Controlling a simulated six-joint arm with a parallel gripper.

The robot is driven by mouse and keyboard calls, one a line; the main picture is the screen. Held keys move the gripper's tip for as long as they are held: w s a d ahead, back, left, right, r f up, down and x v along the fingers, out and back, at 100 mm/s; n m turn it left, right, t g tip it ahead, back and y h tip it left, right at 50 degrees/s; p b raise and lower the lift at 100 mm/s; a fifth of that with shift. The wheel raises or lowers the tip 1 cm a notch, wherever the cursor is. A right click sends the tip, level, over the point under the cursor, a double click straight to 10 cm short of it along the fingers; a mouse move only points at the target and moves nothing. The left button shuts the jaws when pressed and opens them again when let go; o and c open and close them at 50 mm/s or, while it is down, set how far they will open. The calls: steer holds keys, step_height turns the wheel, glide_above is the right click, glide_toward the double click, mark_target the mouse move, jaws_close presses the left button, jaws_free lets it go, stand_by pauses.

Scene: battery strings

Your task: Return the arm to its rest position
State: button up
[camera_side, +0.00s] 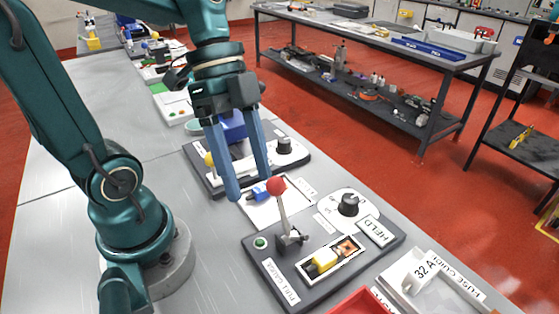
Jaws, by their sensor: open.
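My gripper (250,184) hangs over the workbench with its two long blue fingers pointing down and spread apart. It is open, and I see nothing held between the fingers. Its tips are above and behind the near dark panel (262,262), close to the red ball knob (277,186) of the upright lever in this view. I cannot tell the exact height of the tips over the bench.
The near panel carries a black dial (348,204), a green button (260,243) and a yellow piece (325,260) in a framed slot. Another panel (296,160) lies behind the fingers. A white card (262,214) and a red tray (362,303) lie nearby. Bare bench (215,285) shows left of the near panel.

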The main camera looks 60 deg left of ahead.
steer(key=a+n+t+y, duration=0.1)
steer(key=n+t, duration=0.1)
steer(key=n, duration=0.2)
steer(key=a+n+t+y, duration=0.1)
steer(key=n+y, duration=0.1)
steer(key=n, duration=0.2)
steer(key=a+n+t+y, duration=0.1)
steer(key=n+t+y, duration=0.1)
steer(key=n, duration=0.2)
steer(key=shift+s+f+n+t, duration=0.1)
steer(key=shift+n+t, duration=0.2)
steer(key=shift+n, duration=0.1)
